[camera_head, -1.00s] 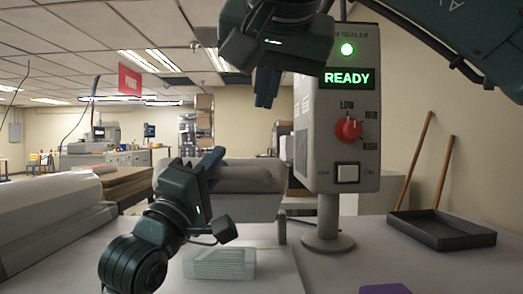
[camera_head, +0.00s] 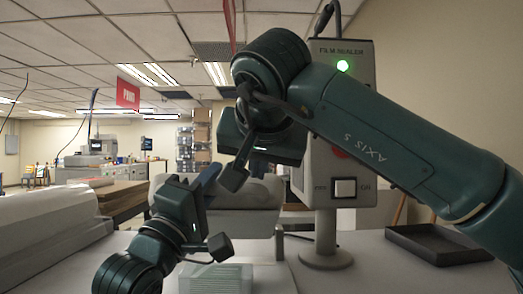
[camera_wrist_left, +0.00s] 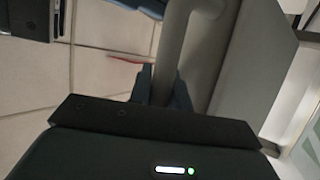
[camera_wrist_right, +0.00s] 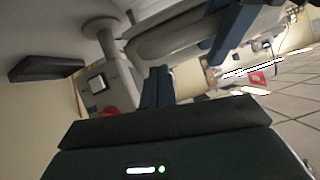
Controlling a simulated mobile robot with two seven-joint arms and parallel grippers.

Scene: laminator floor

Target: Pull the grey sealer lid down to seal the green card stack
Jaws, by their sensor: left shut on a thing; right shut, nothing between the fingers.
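The grey sealer lid (camera_head: 240,194) is raised above the work surface in the head view. The green card stack (camera_head: 215,280) lies below it, pale and layered, partly covered by my left wrist. My left gripper (camera_head: 208,178) is at the lid's left front, shut on its grey handle bar, which runs between the fingers in the left wrist view (camera_wrist_left: 185,35). My right gripper (camera_wrist_right: 156,88) is shut and empty, close to the lid and its bar in the right wrist view.
The film sealer housing (camera_head: 352,205) stands on a post behind my right arm, with a lit green lamp (camera_head: 343,66) and a white switch (camera_head: 345,188). A dark tray (camera_head: 440,245) lies at the right. A large white roll (camera_head: 45,225) occupies the left.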

